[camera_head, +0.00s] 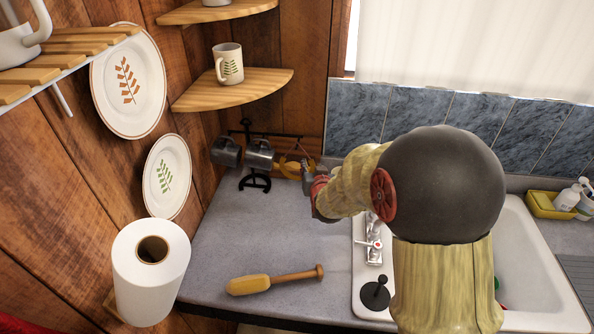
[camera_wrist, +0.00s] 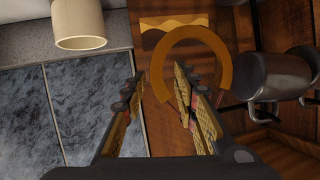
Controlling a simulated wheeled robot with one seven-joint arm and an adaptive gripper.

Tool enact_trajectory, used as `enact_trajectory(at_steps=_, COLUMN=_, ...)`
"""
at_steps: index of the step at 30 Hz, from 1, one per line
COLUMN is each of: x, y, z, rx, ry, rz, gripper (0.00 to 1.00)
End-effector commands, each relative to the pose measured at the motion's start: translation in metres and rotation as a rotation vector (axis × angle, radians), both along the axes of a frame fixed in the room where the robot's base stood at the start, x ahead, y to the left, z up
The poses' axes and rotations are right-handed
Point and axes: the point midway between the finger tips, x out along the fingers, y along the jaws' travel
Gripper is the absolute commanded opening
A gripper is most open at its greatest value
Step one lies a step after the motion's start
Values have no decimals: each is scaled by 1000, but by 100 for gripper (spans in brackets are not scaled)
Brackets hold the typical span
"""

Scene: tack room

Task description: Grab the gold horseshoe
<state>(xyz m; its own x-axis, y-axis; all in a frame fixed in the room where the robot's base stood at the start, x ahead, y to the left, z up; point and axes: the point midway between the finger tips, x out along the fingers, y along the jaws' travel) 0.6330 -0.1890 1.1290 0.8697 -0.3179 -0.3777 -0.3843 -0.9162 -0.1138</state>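The gold horseshoe (camera_wrist: 190,33) appears in the wrist view as a gold arc, curved end at the top, in front of the wood wall. My gripper (camera_wrist: 158,76) is open. In the wrist view its left finger is outside the horseshoe's left limb and its right finger shows within the arc, so that limb lies between them. I cannot tell whether they touch it. In the head view the horseshoe (camera_head: 284,166) is partly hidden beside my gripper (camera_head: 308,176), near the mug rack at the back corner.
Dark metal mugs (camera_head: 260,154) hang on a black rack (camera_head: 254,183) just left of the gripper. A paper roll (camera_head: 151,272) stands front left. The sink (camera_head: 525,270) is at right; shelves project above.

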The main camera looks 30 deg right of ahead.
Motion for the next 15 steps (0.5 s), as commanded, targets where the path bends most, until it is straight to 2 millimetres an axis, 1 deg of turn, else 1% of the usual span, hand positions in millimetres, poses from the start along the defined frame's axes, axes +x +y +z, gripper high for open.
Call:
enact_trajectory(at_steps=7, x=19, y=-8, z=-13, rx=1, ry=3, rz=-1, gripper=29)
enact_trajectory(at_steps=12, x=38, y=-15, z=-24, rx=2, ry=3, rz=-1, gripper=29)
enact_trajectory(at_steps=15, x=47, y=-18, z=-27, rx=1, ry=2, rz=-1, gripper=29)
